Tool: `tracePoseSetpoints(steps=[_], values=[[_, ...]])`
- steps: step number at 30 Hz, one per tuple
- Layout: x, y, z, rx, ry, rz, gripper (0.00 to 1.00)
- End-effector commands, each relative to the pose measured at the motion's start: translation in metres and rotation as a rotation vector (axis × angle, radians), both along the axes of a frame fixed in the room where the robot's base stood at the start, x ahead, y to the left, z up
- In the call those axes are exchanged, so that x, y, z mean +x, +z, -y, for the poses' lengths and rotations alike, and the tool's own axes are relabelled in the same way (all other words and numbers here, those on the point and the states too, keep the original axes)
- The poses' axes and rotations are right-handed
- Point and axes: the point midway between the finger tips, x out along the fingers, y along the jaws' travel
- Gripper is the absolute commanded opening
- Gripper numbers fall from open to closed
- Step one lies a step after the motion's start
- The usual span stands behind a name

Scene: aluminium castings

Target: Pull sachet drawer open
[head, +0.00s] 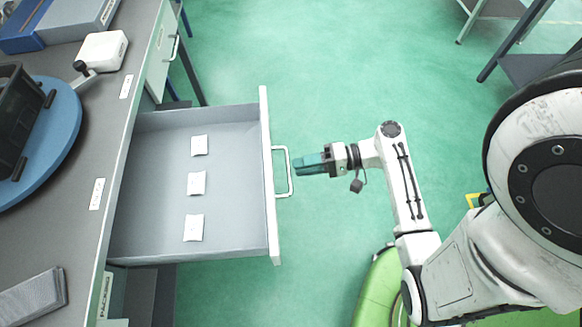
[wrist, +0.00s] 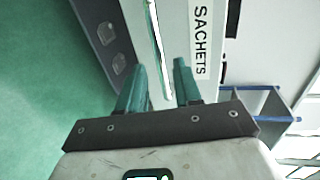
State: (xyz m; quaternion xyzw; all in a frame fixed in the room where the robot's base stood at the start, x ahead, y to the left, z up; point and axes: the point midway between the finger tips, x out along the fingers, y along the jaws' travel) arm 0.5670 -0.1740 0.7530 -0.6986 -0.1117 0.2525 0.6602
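The sachet drawer (head: 265,215) stands pulled well out from the bench in the head view, with three small white sachets (head: 196,183) lying in a row inside. Its pale bar handle (head: 291,187) is on the front panel. My gripper (head: 297,167) is at the handle, its teal fingers pointing left toward the drawer. In the wrist view my gripper (wrist: 160,66) has its fingers apart, with the handle (wrist: 156,45) showing in the gap and space beside it. The SACHETS label (wrist: 200,38) is right of the fingers. Exact handle depth between the fingers is unclear.
The grey bench (head: 98,140) runs along the left, holding a blue round turntable (head: 65,135) with a black bin (head: 18,115), a white device (head: 101,50) and a grey pad (head: 32,296). Another closed drawer (head: 161,60) is farther back.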

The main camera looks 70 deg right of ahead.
Motion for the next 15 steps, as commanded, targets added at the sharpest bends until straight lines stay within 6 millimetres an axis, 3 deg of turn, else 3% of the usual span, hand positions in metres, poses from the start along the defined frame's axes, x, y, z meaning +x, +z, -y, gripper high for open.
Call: tracePoseSetpoints(steps=[6,15], values=[[-0.033,0.008,0.02,-0.002,-0.002,0.001,0.34],[-0.053,0.013,0.03,0.0,0.0,0.0,0.34]])
